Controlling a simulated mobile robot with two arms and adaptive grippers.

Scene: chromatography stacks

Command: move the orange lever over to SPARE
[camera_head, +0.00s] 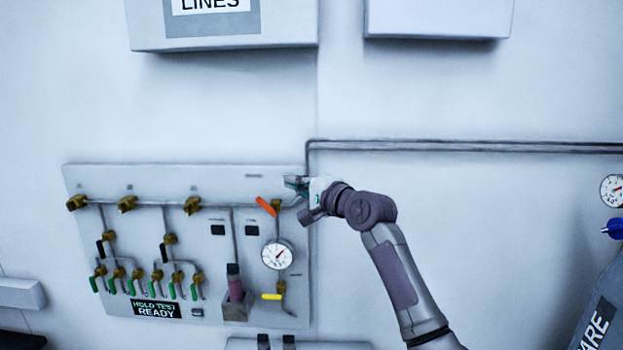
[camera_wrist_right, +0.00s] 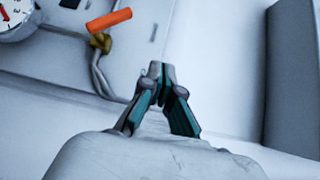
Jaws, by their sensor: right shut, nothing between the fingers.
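The orange lever (camera_head: 265,206) sits on a brass valve (camera_head: 276,205) at the upper right of the wall panel (camera_head: 140,183). In the head view it slants from upper left down to the valve. In the right wrist view the orange lever (camera_wrist_right: 109,20) is at the upper left, above its brass valve (camera_wrist_right: 100,42). My right gripper (camera_head: 290,181) is shut and empty, just right of and above the lever, apart from it. Its closed fingertips (camera_wrist_right: 161,70) show in the right wrist view. I see no SPARE mark beside the lever. My left gripper is out of view.
Green-handled valves (camera_head: 139,274) fill the panel's lower left. A screen reads HOLD TEST READY (camera_head: 157,309).

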